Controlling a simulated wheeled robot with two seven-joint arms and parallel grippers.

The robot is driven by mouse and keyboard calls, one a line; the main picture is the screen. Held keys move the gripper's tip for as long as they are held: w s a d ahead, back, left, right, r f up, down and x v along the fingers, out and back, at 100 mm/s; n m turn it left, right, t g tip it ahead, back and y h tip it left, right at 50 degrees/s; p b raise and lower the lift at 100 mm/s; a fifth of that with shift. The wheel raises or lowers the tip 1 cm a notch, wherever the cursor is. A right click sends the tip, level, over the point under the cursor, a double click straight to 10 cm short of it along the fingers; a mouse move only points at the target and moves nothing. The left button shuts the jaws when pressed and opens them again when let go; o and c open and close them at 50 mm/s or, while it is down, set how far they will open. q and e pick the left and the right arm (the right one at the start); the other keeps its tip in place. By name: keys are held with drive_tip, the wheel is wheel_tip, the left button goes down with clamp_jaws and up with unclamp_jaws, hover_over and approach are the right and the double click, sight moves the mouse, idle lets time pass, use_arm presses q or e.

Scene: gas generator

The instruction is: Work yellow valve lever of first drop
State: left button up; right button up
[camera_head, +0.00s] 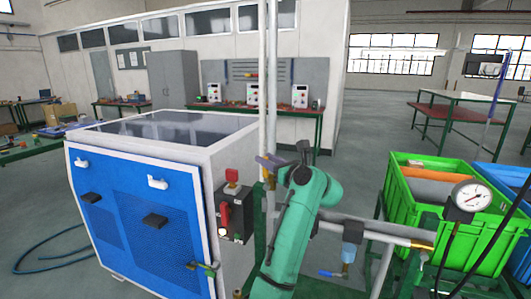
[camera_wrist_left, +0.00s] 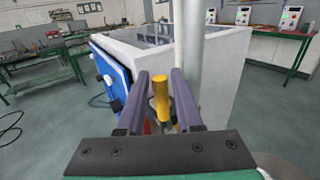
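The yellow valve lever (camera_wrist_left: 161,98) stands upright between the two purple fingers of my left gripper (camera_wrist_left: 160,76) in the left wrist view. The fingers are apart on either side of it, and I see no clear grip on it. In the head view my left gripper (camera_head: 268,161) is at the vertical grey pipe (camera_head: 267,105), in front of the generator cabinet's corner. There the lever is mostly hidden by the gripper and arm. My right gripper is not in view.
The blue and white cabinet (camera_head: 150,215) stands left, with a red switch box (camera_head: 234,212) on its side. A horizontal pipe (camera_head: 385,236) runs right to a pressure gauge (camera_head: 471,196). Green crates (camera_head: 440,230) stand at right.

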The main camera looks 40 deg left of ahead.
use_arm(q)
drive_tip(key=shift+w+a, duration=0.1)
drive_tip(key=shift+a, duration=0.4)
clamp_jaws()
idle(1.1)
